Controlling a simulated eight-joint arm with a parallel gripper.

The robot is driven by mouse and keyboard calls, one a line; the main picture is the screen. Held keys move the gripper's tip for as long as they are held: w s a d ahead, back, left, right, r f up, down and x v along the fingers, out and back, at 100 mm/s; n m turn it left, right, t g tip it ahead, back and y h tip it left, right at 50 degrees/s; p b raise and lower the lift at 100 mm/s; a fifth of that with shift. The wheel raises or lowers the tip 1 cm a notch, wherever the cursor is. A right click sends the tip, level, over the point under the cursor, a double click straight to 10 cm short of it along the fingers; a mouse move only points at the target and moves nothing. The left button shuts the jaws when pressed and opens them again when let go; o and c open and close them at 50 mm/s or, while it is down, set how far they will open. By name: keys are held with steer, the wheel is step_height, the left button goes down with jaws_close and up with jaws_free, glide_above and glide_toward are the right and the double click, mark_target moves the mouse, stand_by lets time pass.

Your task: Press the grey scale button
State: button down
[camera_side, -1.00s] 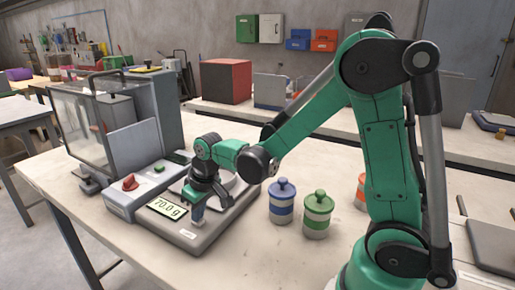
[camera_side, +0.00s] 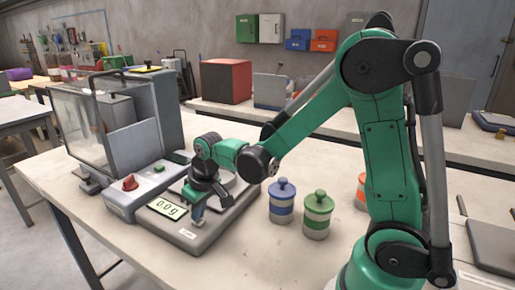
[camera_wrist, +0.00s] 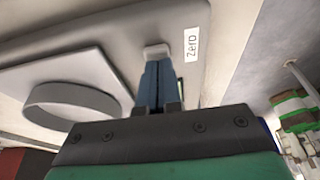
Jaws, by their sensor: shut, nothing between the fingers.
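The scale (camera_side: 225,222) sits on the bench, and its display (camera_side: 167,208) reads 0.0 g. The grey button (camera_wrist: 157,51) is on the scale's front part, beside a white label reading "Zero" (camera_wrist: 192,42). My gripper (camera_side: 198,221) points down over the front of the scale, with its fingers together. In the wrist view, its blue-grey fingertips (camera_wrist: 155,66) meet the near edge of the grey button and hide part of it. They look to be at the button; the exact contact and how far it is pressed cannot be told.
A round pan (camera_wrist: 75,105) is on the scale, close beside my fingers. A control box with a red knob (camera_side: 130,183) and a green button (camera_side: 159,168) stands to the left. Blue-banded (camera_side: 282,203) and green-banded (camera_side: 318,216) jars stand to the right.

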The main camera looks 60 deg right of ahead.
steer(key=v, duration=1.2)
steer(key=shift+w+r, duration=0.2)
steer(key=shift+w, duration=0.15)
steer(key=s+a+f+t, duration=0.2)
steer(key=s+f+t, duration=0.1)
steer(key=s, duration=0.3)
steer(key=shift+f+t, duration=0.4)
